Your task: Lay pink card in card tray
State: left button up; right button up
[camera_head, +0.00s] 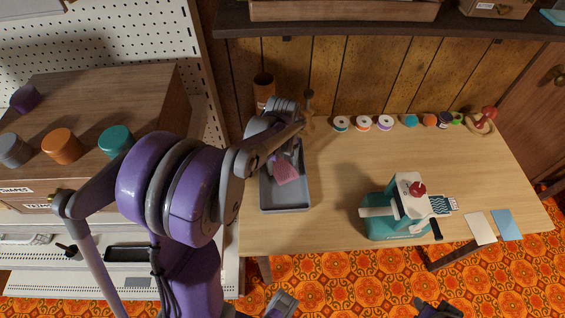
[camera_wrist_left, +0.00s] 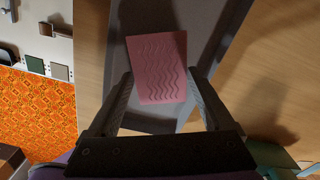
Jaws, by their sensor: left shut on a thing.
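The pink card (camera_head: 286,173) has wavy embossed lines, which show in the left wrist view (camera_wrist_left: 158,68). My left gripper (camera_wrist_left: 160,76) is shut on the pink card, with one finger at each side edge. The grey card tray (camera_head: 286,209) stands at the left end of the wooden table. In the head view the card is over the tray, partly hidden by my left arm. The tray also shows beneath the card in the left wrist view (camera_wrist_left: 205,25). I cannot tell whether the card touches the tray floor.
A cream card (camera_head: 480,228) and a blue card (camera_head: 507,225) lie at the table's right front. Several thread spools (camera_head: 363,124) line the back. The table between tray and machine is clear.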

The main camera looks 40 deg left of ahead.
aim_at(282, 169)
pick_arm(q)
jog(key=shift+f, duration=0.4)
jog(key=o, duration=1)
jog(key=shift+o, duration=0.2)
jog(key=shift+r, duration=0.1)
jog(key=shift+r, duration=0.3)
notch_tip(282, 169, up, 12)
jog(key=p, duration=0.2)
jog(key=s+d+f+n+t, duration=0.1)
jog(key=s+d+n+t, duration=0.1)
jog(key=s+d+n, duration=0.5)
jog(key=s+d+f+n+t, duration=0.2)
jog(key=s+d+n, duration=0.5)
jog(key=n, duration=0.9)
jog(key=shift+f+t, duration=0.3)
jog(key=shift+t, duration=0.3)
